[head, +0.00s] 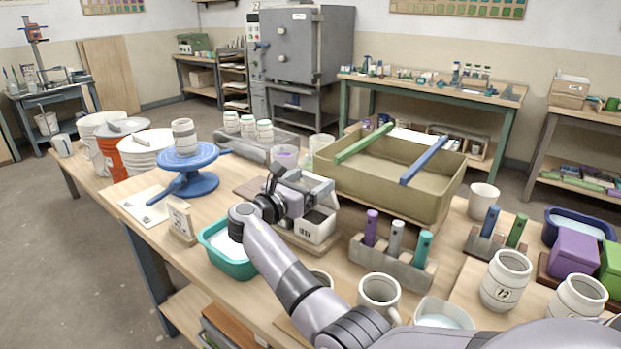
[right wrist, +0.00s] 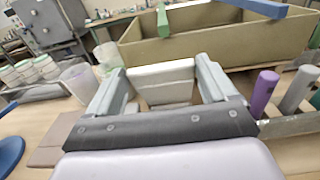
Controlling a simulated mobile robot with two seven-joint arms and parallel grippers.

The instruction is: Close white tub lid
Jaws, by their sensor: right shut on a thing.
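The small white tub (head: 314,231) stands on the workbench near the middle of the head view, with a dark opening showing at its top. My right gripper (head: 322,190) is just above and behind it, with its arm coming up from the lower right. In the right wrist view, the white lid (right wrist: 162,70) lies between the two grey fingers of this gripper (right wrist: 163,82), which is shut on it. The lid's lower part and the tub's opening are partly hidden by the gripper. My left gripper is in neither view.
A teal basin (head: 232,268) stands left of the tub. A holder with coloured handles (head: 392,268) stands right of it, and a large tan trough (head: 385,185) behind. White mugs (head: 379,292) stand in front. A blue turntable (head: 190,182) is farther left.

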